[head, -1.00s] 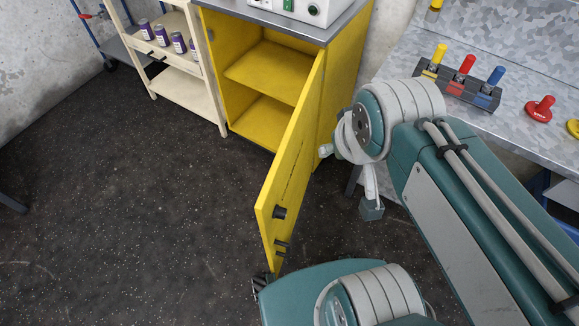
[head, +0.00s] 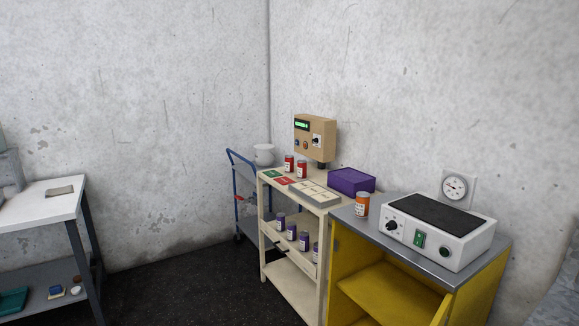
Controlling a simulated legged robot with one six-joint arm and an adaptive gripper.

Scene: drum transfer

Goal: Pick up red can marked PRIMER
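Two red cans with white labels stand upright side by side on the top of the cream shelf rack (head: 263,213): a left red can (head: 289,164) and a right red can (head: 302,169). Their label text is too small to read, so I cannot tell which is marked PRIMER. An orange can (head: 361,206) with a white label stands apart on the grey top of the yellow cabinet. My gripper and arm are not in view now.
Flat green and red patches and a pale tray (head: 315,193) lie in front of the red cans. A purple box (head: 351,181) and white device (head: 437,230) are to the right. Purple cans (head: 291,231) fill a lower shelf. A blue trolley (head: 232,160) stands behind.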

